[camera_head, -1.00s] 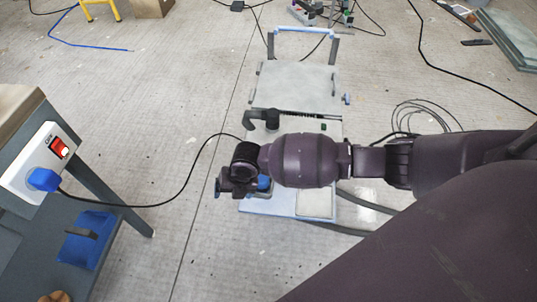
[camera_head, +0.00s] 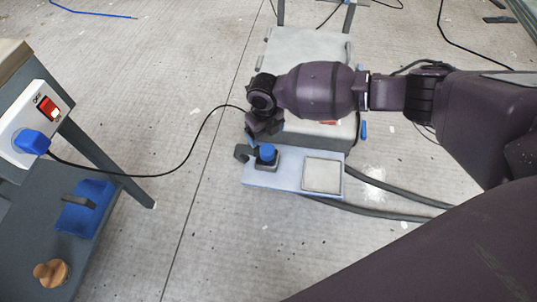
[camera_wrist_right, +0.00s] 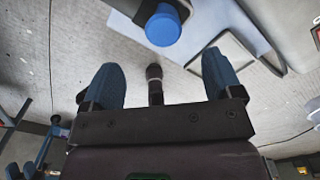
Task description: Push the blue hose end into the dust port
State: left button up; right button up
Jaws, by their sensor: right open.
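The blue hose end (camera_head: 267,153) stands upright in a dark holder (camera_head: 266,165) on the light blue base plate (camera_head: 280,180). Its round blue top (camera_wrist_right: 162,28) shows at the top of the right wrist view, beyond and apart from the fingers. My right gripper (camera_head: 262,128) is just behind the hose end in the head view. Its two blue-grey fingers (camera_wrist_right: 162,80) are spread wide with nothing gripped. A dark round stub (camera_wrist_right: 154,73) shows between them; I cannot tell whether it is the dust port. My right arm hides part of the machine. My left gripper is not in view.
Dark hoses (camera_head: 385,210) run off to the right of the plate.

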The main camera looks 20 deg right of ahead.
aim_at(266, 149)
jog(key=shift+f, duration=0.4)
notch_tip(266, 149, down, 5)
jog(key=shift+s+r+b, duration=0.15)
jog(key=shift+b, duration=0.7)
jog(key=shift+f, duration=0.2)
jog(key=shift+r, duration=0.15)
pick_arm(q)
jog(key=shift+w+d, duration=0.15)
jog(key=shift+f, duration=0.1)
